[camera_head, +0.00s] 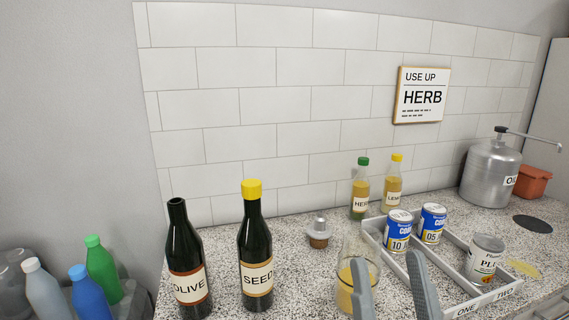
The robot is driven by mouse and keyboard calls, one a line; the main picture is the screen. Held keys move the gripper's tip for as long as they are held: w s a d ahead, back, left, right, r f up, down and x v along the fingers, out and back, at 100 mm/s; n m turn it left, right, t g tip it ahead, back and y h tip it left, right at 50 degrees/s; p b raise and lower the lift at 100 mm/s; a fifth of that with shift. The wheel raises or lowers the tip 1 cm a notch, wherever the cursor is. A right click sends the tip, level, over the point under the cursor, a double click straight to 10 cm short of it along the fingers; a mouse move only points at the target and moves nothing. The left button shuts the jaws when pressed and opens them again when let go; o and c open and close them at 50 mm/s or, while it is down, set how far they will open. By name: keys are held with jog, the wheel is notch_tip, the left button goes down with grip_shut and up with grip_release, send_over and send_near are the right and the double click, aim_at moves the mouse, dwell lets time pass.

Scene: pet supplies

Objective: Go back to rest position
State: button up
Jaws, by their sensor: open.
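My gripper (387,262) shows at the bottom edge as two grey fingers, spread apart with nothing seen between them. The left finger overlaps a glass jug (371,246) holding some yellow liquid. The right finger overlaps the front left part of a grey divided tray (448,258). Two blue and white cans (398,231) (432,223) stand in the tray's back part. A white can labelled PL (485,260) stands in its right part. The rest of my arm is out of view.
An uncapped OLIVE bottle (183,245) and a yellow-capped SEED bottle (256,245) stand left. HERB (360,190) and LEMON (392,185) bottles stand behind the tray. A metal oil can (490,172) stands back right. Speckled counter (225,292) is bare around the small silver-topped jar (319,233).

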jog(key=s+d+f+m+g+h+p, duration=0.1)
jog(key=s+d+f+g+h, duration=0.15)
jog(key=s+f, duration=0.4)
jog(key=s+d+f+m+g+h+p, duration=0.1)
jog(key=s+d+f+m+g+h, duration=0.2)
jog(key=f, duration=0.7)
jog(key=s+d+f+n+g+y+p, duration=0.1)
jog(key=s+f+g, duration=0.2)
jog(key=s, duration=0.5)
jog(key=s+d+f+n+g+p, duration=0.1)
jog(key=s+f+g, duration=0.3)
jog(key=s, duration=0.4)
jog(key=shift+s+d+f+n+y+p, duration=0.2)
jog(key=shift+s+d+n+y+p, duration=0.1)
jog(key=shift+d+n+y, duration=0.15)
